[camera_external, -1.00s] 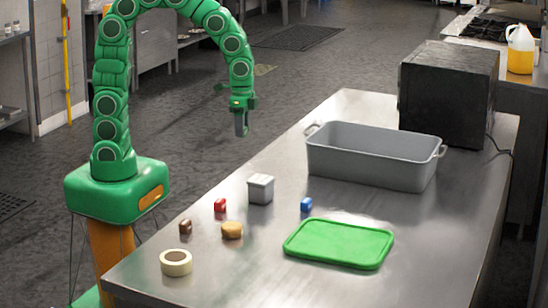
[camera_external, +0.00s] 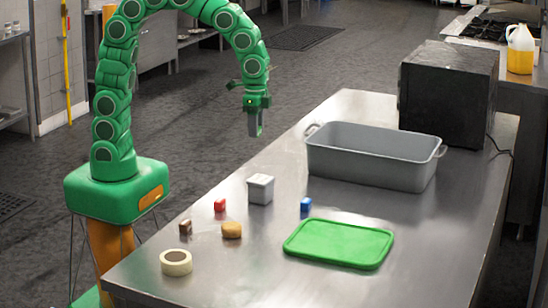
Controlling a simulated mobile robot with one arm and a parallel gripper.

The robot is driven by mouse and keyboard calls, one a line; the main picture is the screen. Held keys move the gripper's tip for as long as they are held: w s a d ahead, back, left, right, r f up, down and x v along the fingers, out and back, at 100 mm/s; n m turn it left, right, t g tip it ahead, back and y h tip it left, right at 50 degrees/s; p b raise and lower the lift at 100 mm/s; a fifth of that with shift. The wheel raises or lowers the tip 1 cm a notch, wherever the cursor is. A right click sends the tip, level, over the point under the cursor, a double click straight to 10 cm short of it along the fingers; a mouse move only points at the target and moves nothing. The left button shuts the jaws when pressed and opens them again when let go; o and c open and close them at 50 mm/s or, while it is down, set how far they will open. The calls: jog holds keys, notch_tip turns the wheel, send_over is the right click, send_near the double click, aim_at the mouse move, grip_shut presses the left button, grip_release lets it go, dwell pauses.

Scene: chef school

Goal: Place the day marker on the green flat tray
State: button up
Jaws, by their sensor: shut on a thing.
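The green flat tray (camera_external: 338,244) lies on the near right part of the steel table, and its top is bare. My gripper (camera_external: 256,124) hangs pointing down beyond the table's left edge, to the upper left of the tray and well above the floor. It is shut on a narrow thing that shows only as grey between and below the jaws. This may be the day marker, but its details are too small to tell. No other thing in view is clearly the day marker.
On the steel table (camera_external: 420,275) stand a grey tub (camera_external: 370,160), a black box (camera_external: 447,95), a lidded grey container (camera_external: 260,190), a red block (camera_external: 220,205), a blue block (camera_external: 306,204), a brown block (camera_external: 185,227), a tan piece (camera_external: 231,230) and a tape roll (camera_external: 176,263).

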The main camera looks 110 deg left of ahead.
jog(key=w+d+m, duration=0.1)
jog(key=w+d, duration=1)
jog(key=d, duration=0.3)
jog(key=w+d, duration=1)
jog(key=d, duration=0.3)
send_over(330, 241)
jog(key=shift+s+f, duration=0.15)
jog(key=shift+f, duration=2.05)
jog(key=shift+s+f, duration=0.1)
jog(key=shift+f, duration=2.1)
jog(key=shift+f, duration=0.1)
jog(key=shift+w+f, duration=0.3)
jog(key=shift+f, duration=1.55)
jog(key=shift+f, duration=0.1)
